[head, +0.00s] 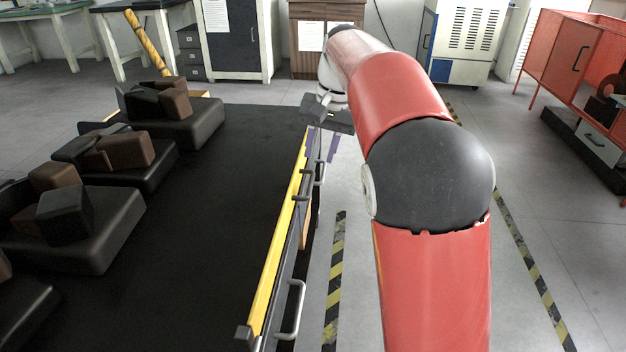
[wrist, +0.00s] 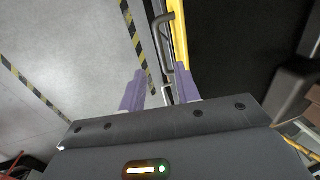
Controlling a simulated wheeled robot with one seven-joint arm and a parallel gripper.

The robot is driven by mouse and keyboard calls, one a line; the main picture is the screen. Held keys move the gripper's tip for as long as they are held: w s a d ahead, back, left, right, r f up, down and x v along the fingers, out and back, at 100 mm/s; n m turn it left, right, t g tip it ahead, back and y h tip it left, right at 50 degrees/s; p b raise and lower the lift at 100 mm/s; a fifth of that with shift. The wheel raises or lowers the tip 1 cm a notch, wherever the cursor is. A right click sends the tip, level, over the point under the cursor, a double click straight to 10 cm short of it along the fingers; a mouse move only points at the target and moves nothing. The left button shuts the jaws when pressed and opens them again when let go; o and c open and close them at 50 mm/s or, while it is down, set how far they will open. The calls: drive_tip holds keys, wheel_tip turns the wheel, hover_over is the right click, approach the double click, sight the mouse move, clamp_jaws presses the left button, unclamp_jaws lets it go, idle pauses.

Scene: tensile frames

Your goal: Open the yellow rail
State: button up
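The yellow rail (head: 277,256) is a long bar on the right edge of a black platform. In the wrist view the yellow rail (wrist: 180,42) runs up beside a grey handle (wrist: 165,38). Another grey handle (head: 295,310) sticks out from the rail's side near the front in the head view. My gripper (head: 322,145) is at the rail's far end, partly hidden by my arm. In the wrist view its two purple fingers (wrist: 159,92) are apart. A thin grey bar shows between them, closer to the right finger; whether they touch it I cannot tell.
The black platform (head: 200,220) carries several dark padded seats with brown and black blocks on the left. Grey floor with black-and-yellow tape (head: 335,270) lies right of the rail. A red cabinet (head: 575,55) stands at the far right. Tables and cabinets line the back.

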sight(311, 184)
drive_tip(key=f, duration=0.2)
drive_tip(key=a+f+b, duration=0.1)
drive_tip(key=f, duration=0.4)
drive_tip(key=shift+w+a+f, duration=0.2)
drive_tip(key=shift+a+f, duration=0.05)
drive_tip(key=shift+a, duration=0.05)
drive_tip(key=shift+c, duration=0.4)
clamp_jaws()
